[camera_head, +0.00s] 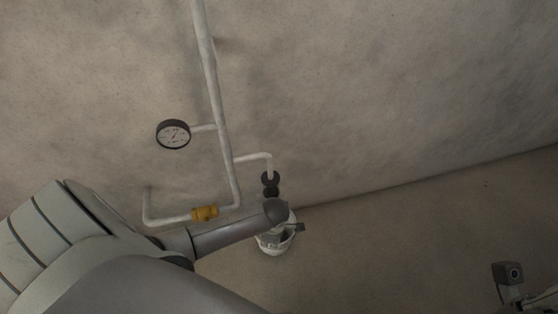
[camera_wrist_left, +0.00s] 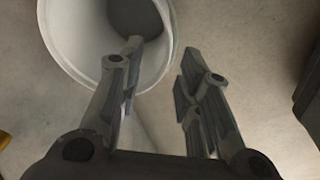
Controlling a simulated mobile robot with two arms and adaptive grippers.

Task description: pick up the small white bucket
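The small white bucket (camera_head: 276,246) stands on the floor near the foot of the wall, partly hidden by my left arm and gripper in the head view. In the left wrist view the bucket (camera_wrist_left: 70,45) fills the upper left, and its dark inside shows. My left gripper (camera_wrist_left: 160,54) is open, its fingers apart with nothing clamped. One finger overlaps the bucket's opening and the other is just outside the rim, so the near rim shows between them. I cannot tell whether either finger touches it. My right gripper (camera_head: 530,300) is partly in view at the lower right.
White pipes (camera_head: 214,95) run down the wall, with a round gauge (camera_head: 173,134), a yellow fitting (camera_head: 205,213) and a dark valve or tap (camera_head: 270,182) just above the bucket. The floor right of the bucket is clear.

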